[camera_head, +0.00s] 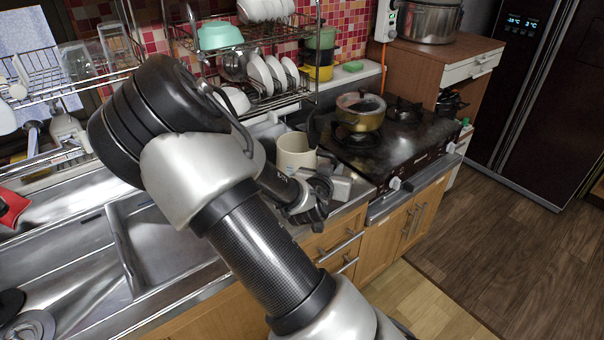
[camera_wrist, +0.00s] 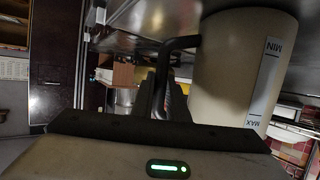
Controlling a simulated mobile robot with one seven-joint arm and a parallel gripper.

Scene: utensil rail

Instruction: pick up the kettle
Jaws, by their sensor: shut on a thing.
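The kettle (camera_head: 294,152) is a cream cylinder with a dark handle. It is upright at the counter, just left of the stove. In the wrist view its body (camera_wrist: 235,70) fills the right side, with a MIN/MAX scale on it. Its black handle (camera_wrist: 182,42) runs from the body in between my fingers. My gripper (camera_head: 320,188) is in front of the kettle in the head view and is shut on the handle; it also shows in the wrist view (camera_wrist: 163,92). My arm and gripper hide the kettle's lower part, so I cannot tell whether its base touches the counter.
The stove (camera_head: 385,140) with a lidded pot (camera_head: 360,112) stands to the right. A dish rack (camera_head: 262,95) with plates and bowls is behind the kettle. A metal sink (camera_head: 165,235) lies left. The floor (camera_head: 480,230) in front is clear.

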